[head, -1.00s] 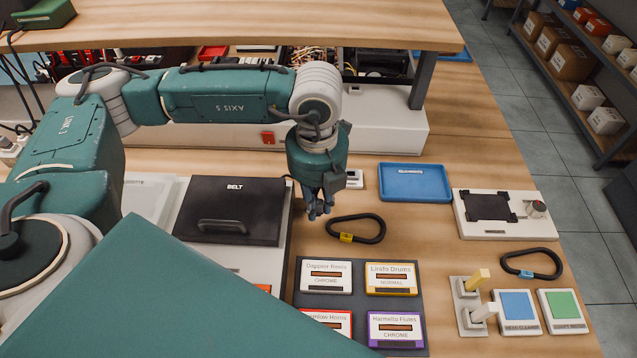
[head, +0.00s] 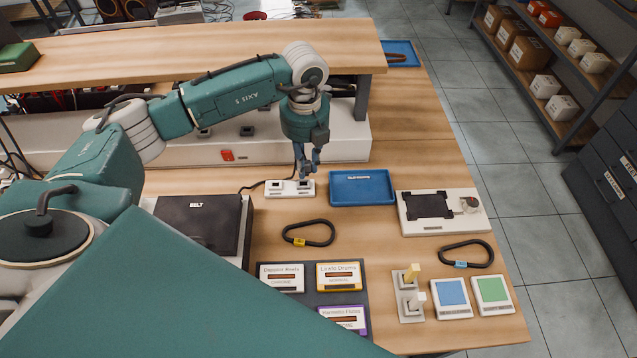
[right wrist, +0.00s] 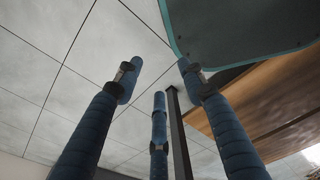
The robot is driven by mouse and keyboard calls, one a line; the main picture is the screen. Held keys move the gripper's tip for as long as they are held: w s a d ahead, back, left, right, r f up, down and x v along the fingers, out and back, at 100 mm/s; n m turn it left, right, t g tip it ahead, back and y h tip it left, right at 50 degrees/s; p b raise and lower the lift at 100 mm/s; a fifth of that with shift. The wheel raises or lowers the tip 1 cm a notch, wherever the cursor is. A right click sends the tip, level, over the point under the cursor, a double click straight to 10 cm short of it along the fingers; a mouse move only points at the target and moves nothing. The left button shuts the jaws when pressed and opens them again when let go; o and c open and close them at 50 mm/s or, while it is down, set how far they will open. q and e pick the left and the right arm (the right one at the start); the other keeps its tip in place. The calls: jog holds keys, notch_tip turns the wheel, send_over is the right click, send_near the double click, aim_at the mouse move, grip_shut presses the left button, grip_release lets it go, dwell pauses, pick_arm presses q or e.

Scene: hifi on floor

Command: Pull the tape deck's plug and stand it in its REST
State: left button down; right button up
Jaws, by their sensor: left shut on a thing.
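My left gripper (head: 308,174) points down at the right end of a small white socket block (head: 277,189) on the wooden bench. It is shut on what looks like a plug, mostly hidden by the fingers; I cannot tell whether it is seated in the block. A thin dark cord runs near the fingers, and another lead reaches the block's left end. No REST label is readable. The unit with a black lid marked BELT (head: 197,222) stands left of the block. My right gripper (right wrist: 160,85) shows in the right wrist view, its fingers spread and empty.
A blue tray (head: 362,188) lies just right of the block. Black loops (head: 308,233) and (head: 466,254), labelled cassettes (head: 340,276) and a switch plate (head: 408,305) lie nearer. A raised shelf (head: 200,50) stands behind.

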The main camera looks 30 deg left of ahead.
pick_arm(q)
jog(key=shift+w+a+f+b, duration=0.3)
jog(key=shift+a+f, duration=0.15)
jog(key=shift+f, duration=0.15)
jog(key=shift+w+a+f+b, duration=0.15)
jog(key=shift+w+a+f, duration=0.1)
jog(key=shift+a+f, duration=0.3)
jog(key=shift+d+f, duration=0.1)
jog(key=shift+f, duration=0.3)
jog(key=shift+d+f+b, duration=0.1)
jog(key=shift+f+b, duration=0.6)
jog(key=shift+b, duration=0.05)
jog(key=shift+f, duration=0.3)
pick_arm(e)
jog(key=shift+s+d+f, duration=0.1)
jog(key=shift+d+f, duration=0.25)
jog(key=shift+f, duration=0.45)
jog(key=shift+a, duration=0.4)
